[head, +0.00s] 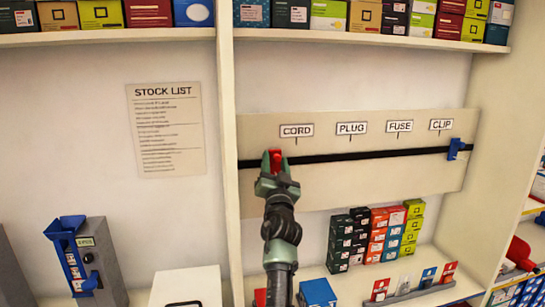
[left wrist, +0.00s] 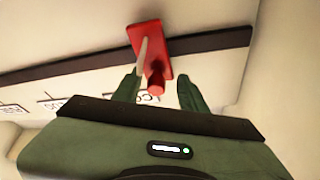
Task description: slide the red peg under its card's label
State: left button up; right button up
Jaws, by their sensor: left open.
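The red peg (head: 276,155) sits on the black rail (head: 350,155) near its left end, left of and below the CORD label (head: 297,131). The PLUG (head: 351,128), FUSE (head: 399,126) and CLIP (head: 441,124) labels follow to the right. My left gripper (head: 277,172) is in front of the red peg and hides its lower part. In the left wrist view, the open left gripper (left wrist: 160,85) has its fingers on either side of the red peg's knob (left wrist: 155,76), with gaps visible. Small coloured cards (head: 428,277) stand in a holder on the lower shelf; their print is too small to read. My right gripper is out of view.
A blue peg (head: 454,149) sits at the rail's right end, below CLIP. The rail between the pegs is clear. Stacked boxes (head: 376,237) stand below the board (head: 320,185). A stock list (head: 166,130) hangs at left, and a blue-fronted dispenser (head: 85,262) stands below it.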

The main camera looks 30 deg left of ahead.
pick_arm(q)
jog(key=shift+d+r, duration=0.25)
jog(key=shift+d, duration=0.35)
jog(key=shift+a, duration=0.15)
grip_shut()
dwell(0.8)
